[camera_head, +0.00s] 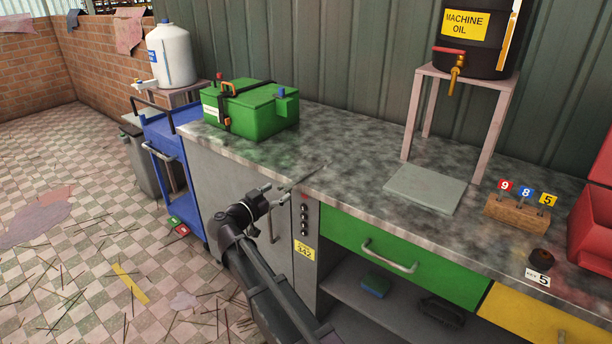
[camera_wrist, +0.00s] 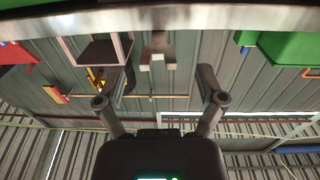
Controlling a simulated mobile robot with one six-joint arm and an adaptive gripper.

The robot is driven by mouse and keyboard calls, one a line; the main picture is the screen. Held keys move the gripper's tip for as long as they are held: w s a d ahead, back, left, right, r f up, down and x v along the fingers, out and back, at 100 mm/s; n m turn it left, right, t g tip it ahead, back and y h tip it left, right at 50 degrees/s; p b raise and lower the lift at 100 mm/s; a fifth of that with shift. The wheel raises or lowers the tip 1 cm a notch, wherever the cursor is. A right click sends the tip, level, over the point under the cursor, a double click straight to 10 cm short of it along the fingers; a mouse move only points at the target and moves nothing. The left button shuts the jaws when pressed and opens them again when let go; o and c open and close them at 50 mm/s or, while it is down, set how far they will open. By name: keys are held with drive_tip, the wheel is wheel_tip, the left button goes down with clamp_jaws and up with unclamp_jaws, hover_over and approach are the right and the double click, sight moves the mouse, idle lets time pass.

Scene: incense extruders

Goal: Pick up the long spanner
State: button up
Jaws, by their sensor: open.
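My gripper (camera_head: 277,193) is just in front of that edge, close to the tool's near end. In the wrist view my gripper (camera_wrist: 160,101) is open, its two fingers wide apart with nothing between them. A blurred grey-brown piece (camera_wrist: 157,58) shows beyond the fingertips, below the counter's edge strip in the picture; it looks like the spanner's end, but I cannot be sure.
A green box (camera_head: 250,110) stands at the counter's left. A number block (camera_head: 516,211) and red box (camera_head: 594,222) are at right. The cabinet handle (camera_head: 271,222) is close to my gripper.

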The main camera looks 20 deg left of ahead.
sight(289, 187)
drive_tip(key=shift+x, duration=1.65)
drive_tip(key=shift+c, duration=0.2)
clamp_jaws()
